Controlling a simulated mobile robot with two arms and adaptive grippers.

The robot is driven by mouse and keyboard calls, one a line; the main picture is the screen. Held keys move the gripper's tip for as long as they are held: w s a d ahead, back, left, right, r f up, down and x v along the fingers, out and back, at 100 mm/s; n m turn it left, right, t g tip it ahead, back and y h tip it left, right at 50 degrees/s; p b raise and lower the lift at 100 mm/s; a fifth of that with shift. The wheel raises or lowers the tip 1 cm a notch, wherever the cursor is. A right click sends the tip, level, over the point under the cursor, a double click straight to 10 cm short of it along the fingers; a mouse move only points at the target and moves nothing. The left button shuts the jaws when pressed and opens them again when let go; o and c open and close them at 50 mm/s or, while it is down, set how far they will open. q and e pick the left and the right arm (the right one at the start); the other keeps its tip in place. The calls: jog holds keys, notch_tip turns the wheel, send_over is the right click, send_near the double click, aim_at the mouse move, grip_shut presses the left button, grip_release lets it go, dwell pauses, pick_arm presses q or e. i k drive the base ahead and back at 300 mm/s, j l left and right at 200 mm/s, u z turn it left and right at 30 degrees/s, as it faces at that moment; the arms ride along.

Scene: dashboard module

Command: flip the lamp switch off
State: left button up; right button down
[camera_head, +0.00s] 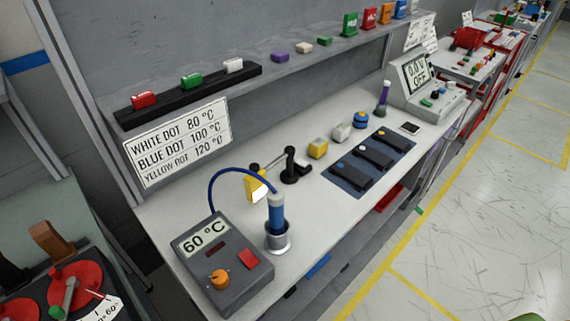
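I cannot tell for sure which control is the lamp switch. A grey control box (222,268) at the near end of the bench shows "60 °C" on its display (201,238). It carries a red rocker-like square (249,260) and an orange knob (219,279); the red square's position is unclear. A blue cable runs from the box to a blue cylinder (277,216) standing in a metal cup (278,239). A small yellow piece with a bright white face (259,195) stands behind the cylinder; I cannot tell if it is a lamp. Neither gripper shows.
A sign (180,141) lists dot temperatures. A meter (415,80) reads "0.0 V OFF". Another panel (75,285) is at lower left. Floor on the right is clear.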

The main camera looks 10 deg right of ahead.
aim_at(301, 162)
jog(key=k+l+u, duration=0.1)
jog(key=l, duration=0.3)
jog(key=k+l+u, duration=0.15)
jog(key=l, duration=0.2)
jog(key=k+l+u, duration=0.1)
jog(key=k+l, duration=0.15)
jog(key=l, duration=0.1)
